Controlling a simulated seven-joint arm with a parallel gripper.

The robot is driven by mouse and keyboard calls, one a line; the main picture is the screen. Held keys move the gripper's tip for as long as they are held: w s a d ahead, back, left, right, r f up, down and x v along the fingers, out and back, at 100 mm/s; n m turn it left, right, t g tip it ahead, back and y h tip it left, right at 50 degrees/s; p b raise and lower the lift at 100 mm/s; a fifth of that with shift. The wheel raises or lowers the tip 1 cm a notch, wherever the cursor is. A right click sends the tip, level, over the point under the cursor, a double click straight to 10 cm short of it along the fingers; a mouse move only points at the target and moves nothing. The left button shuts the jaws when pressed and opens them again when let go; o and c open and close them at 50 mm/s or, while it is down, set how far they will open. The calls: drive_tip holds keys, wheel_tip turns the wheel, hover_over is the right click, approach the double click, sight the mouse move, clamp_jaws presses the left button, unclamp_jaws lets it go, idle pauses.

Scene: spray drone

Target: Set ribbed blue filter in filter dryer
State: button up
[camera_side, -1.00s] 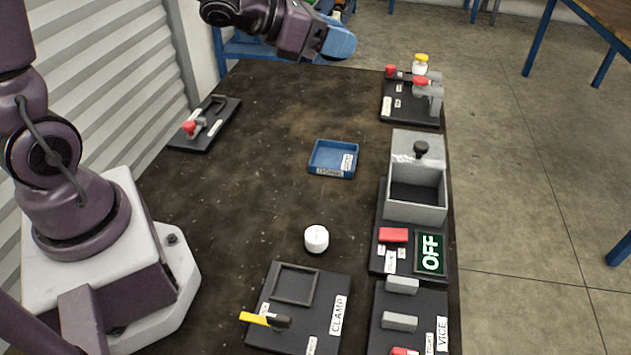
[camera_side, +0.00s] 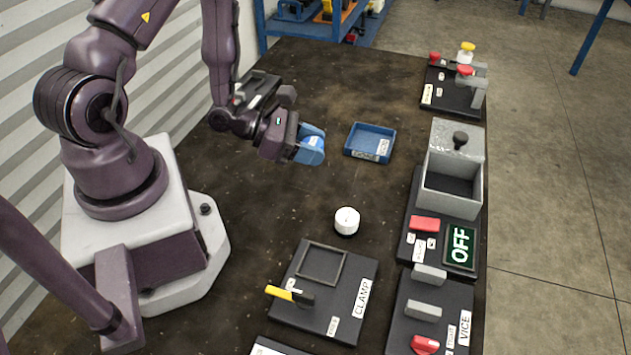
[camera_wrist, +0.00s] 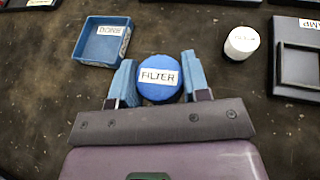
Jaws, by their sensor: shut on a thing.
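The ribbed blue filter (camera_wrist: 158,88) is round and carries a white FILTER label. My gripper (camera_wrist: 158,82) is shut on it, with a blue finger on each side. In the side view my gripper (camera_side: 312,143) holds the filter above the table, left of the blue tray; the fingers partly hide the filter there. The filter dryer, taken to be the grey open-topped box (camera_side: 452,190) on a black base, stands at the right edge of the table. Its lid (camera_side: 458,139) with a black knob is raised at the back, and its inside looks empty. Its sign (camera_side: 461,245) reads OFF.
A blue tray (camera_side: 387,143) labelled DONE is empty. A white cylinder (camera_side: 347,219) stands mid-table. The clamp board (camera_side: 343,300) and vice board (camera_side: 440,310) are in front. A board with red and yellow parts (camera_side: 440,97) is at the back right. Table between tray and cylinder is clear.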

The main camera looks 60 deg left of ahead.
sight(315, 183)
drive_tip(key=shift+w+d+r+m+h, duration=0.2)
drive_tip(key=shift+r+m+h, duration=0.1)
drive_tip(key=shift+r, duration=0.25)
drive_tip(key=shift+f, duration=3.85)
drive_tip(key=shift+f, duration=0.15)
drive_tip(key=o, duration=0.9)
